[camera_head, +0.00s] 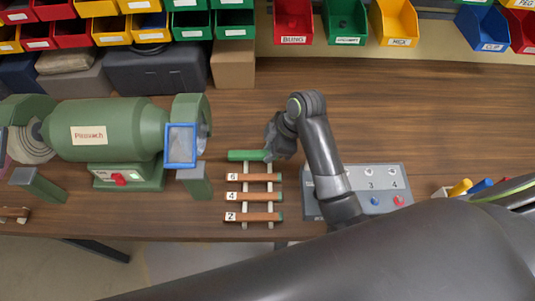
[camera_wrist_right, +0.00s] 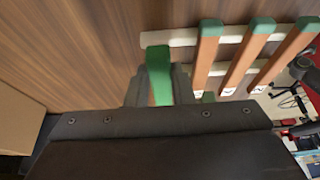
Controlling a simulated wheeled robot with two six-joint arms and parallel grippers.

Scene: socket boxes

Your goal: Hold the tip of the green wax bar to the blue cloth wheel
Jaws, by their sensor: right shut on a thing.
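The green wax bar (camera_head: 245,155) lies across the far end of the rack in the head view, its free end pointing left toward the bench machine. My right gripper (camera_head: 271,152) is shut on its right end. In the right wrist view the green bar (camera_wrist_right: 160,75) stands between the two fingers (camera_wrist_right: 158,92). I cannot tell whether the bar still touches the rack. The green machine (camera_head: 115,130) has a pale layered wheel (camera_head: 30,145) at its left end, partly cut off. No wheel looks clearly blue; a blue-framed shield (camera_head: 180,145) covers the right one. My left gripper is out of view.
The rack (camera_head: 245,203) holds several brown bars with green ends, with number tags. A grey switch box (camera_head: 378,182) lies right of it, behind my arm. Coloured bins (camera_head: 293,20) line the back. Bench (camera_head: 440,110) is clear at the back right.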

